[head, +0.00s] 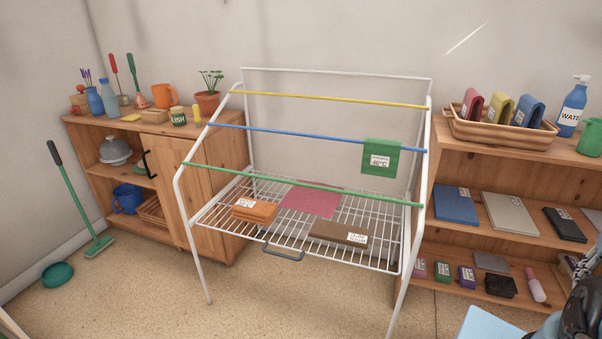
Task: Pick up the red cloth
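A flat pinkish-red cloth (311,200) lies spread on the wire shelf (226,222) of the white drying rack, behind the green bar. A folded red cloth (472,105) stands upright in the wicker tray (503,134) on the right dresser, left of a yellow one (499,109) and a blue one (528,114). A dark part of my arm or gripper (582,312) shows at the lower right edge, cut off by the frame and well apart from both red cloths. No fingertips can be made out, nor whether anything is held.
The rack has yellow, blue and green bars; a green cloth (381,158) hangs on the blue bar. Folded orange (255,210) and brown (338,231) cloths lie on its shelf. A water bottle (572,106) stands right of the tray. A broom (75,200) leans at left.

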